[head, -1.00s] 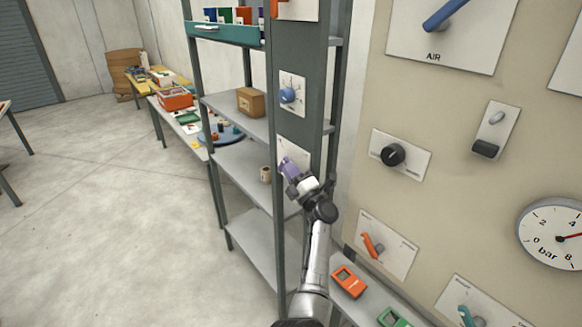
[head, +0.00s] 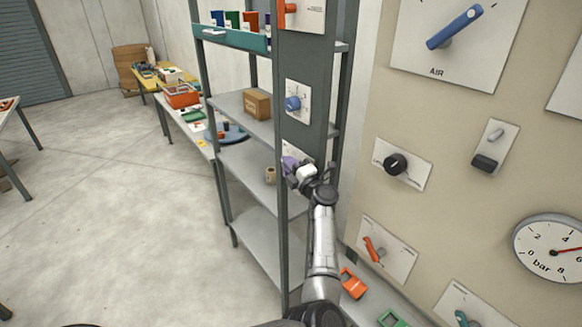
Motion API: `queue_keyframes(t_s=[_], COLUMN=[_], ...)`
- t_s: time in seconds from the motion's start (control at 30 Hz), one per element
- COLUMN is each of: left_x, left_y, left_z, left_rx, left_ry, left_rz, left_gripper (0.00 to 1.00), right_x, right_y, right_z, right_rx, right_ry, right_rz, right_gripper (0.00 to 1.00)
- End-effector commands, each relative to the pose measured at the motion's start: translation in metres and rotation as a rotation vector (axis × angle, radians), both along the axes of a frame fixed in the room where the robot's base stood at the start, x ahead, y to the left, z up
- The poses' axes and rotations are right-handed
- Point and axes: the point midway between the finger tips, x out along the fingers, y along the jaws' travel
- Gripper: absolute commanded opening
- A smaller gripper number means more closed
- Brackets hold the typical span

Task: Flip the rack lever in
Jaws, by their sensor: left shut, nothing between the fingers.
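A purple lever (head: 289,164) sits on a white plate low on the grey post of the shelf rack (head: 305,130). My left gripper (head: 296,172) is shut and empty, right at the lever, and covers part of it and of its plate. It looks to be touching the lever, but the contact is hidden. The lever's exact angle is hard to tell. My right gripper is not in view.
A blue knob (head: 293,104) and an orange lever (head: 290,8) are higher on the same post. The wall panel (head: 365,185) at the right carries a black knob (head: 395,164), an orange lever (head: 373,249) and a gauge (head: 553,250). Floor at the left is clear.

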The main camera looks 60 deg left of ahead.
Motion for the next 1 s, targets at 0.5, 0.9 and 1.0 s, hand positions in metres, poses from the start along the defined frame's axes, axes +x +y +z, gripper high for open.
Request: queue_keyframes(t_s=[0.5,0.9,1.0], left_x=[0.000,0.002,0.004], left_y=[0.003,-0.007,-0.018], left_z=[0.001,0.007,0.012], left_rx=[0.000,0.000,0.000], left_ry=[0.000,0.000,0.000], left_rz=[0.000,-0.002,-0.004], left_gripper=[0.00,0.00,0.00], right_x=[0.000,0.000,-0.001], right_y=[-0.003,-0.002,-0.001], right_z=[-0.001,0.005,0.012], right_rx=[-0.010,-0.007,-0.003], right_ry=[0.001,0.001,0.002], right_rz=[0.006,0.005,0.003], right_gripper=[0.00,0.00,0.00])
